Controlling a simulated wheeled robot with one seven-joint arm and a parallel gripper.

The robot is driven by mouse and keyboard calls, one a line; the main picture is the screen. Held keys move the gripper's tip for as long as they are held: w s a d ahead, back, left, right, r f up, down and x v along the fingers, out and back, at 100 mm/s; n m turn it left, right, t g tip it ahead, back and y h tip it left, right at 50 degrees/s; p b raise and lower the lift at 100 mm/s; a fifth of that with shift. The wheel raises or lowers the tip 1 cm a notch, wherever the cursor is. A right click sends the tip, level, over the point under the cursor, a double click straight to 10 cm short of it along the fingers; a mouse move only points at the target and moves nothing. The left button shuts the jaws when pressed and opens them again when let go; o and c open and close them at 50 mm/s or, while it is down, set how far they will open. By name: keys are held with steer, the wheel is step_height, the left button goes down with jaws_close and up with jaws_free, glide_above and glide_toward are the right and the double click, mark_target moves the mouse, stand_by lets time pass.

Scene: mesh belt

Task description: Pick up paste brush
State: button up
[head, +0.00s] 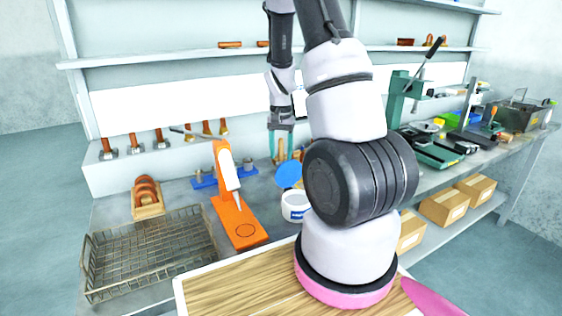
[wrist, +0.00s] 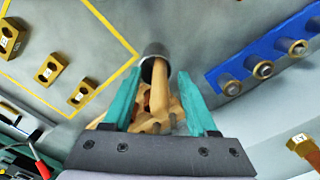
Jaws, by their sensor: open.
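What I take to be the paste brush (wrist: 158,92), a tan wooden handle, shows in the wrist view between my fingers, beside a grey metal cylinder (wrist: 155,49). I cannot tell whether the handle stands in the cylinder, and its bristles are not clear. My gripper (wrist: 159,74) is open, with one teal finger on each side of the handle and no clear contact. In the head view my gripper (head: 281,141) is over the back of the bench, with small tan wooden pieces (head: 280,154) at its fingertips.
A blue rack with metal bushings (wrist: 255,62) lies right in the wrist view. Brass blocks (wrist: 50,68) sit inside a yellow outline. In the head view, a white tub (head: 294,208), a blue disc (head: 289,174), an orange stand (head: 243,226) and a wire basket (head: 150,247) occupy the bench.

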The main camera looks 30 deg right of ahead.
jaws_close()
steer(key=shift+r, duration=0.1)
